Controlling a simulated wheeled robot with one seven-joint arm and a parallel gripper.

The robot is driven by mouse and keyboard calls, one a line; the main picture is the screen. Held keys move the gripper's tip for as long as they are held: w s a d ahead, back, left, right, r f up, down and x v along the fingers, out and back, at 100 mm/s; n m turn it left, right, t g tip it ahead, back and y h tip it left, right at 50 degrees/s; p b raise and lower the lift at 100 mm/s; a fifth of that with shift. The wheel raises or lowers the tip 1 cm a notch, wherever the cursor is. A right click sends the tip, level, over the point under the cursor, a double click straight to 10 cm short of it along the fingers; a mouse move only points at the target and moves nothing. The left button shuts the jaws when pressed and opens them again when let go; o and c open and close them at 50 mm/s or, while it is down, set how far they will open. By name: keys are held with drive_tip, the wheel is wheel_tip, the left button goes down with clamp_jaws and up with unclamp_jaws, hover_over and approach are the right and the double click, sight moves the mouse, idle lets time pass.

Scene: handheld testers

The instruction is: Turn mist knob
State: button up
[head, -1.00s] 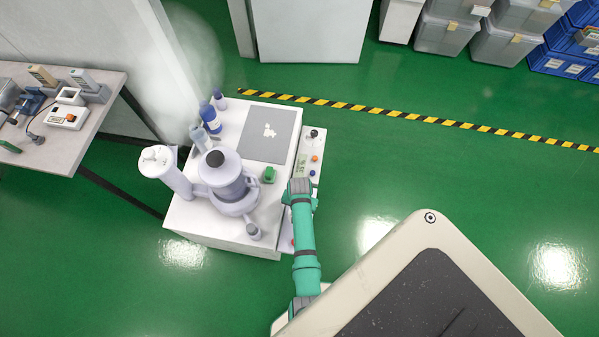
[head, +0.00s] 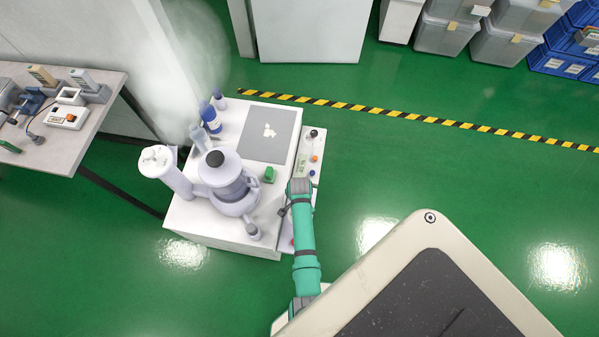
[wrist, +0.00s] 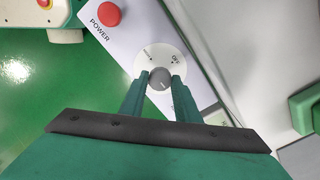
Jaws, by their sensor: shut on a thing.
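The mist knob (wrist: 160,80) is a small grey round knob with a pale pointer line, on a white dial (wrist: 148,63) marked OFF at its right; the other mark is too small to read. My gripper (wrist: 161,84) is shut on the knob, one finger on each side. In the head view my arm covers the knob and my gripper's fingers. The mist machine (head: 234,183), with a dark round cap, stands on a white cabinet (head: 238,112). A pale mist plume (head: 195,55) hangs beyond it.
A red button (wrist: 108,14) labelled POWER is near the dial. A green block (head: 268,174) and grey mat (head: 285,145) are on the cabinet. Blue bottles (head: 210,116) stand at its back. A side table (head: 85,130) holds small devices.

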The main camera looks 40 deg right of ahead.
drive_tip(key=shift+s, duration=0.1)
idle(0.3)
drive_tip(key=o, duration=1)
drive_tip(key=shift+o, duration=0.2)
wheel_tip(320, 180, up, 11)
drive_tip(key=shift+f, duration=0.15)
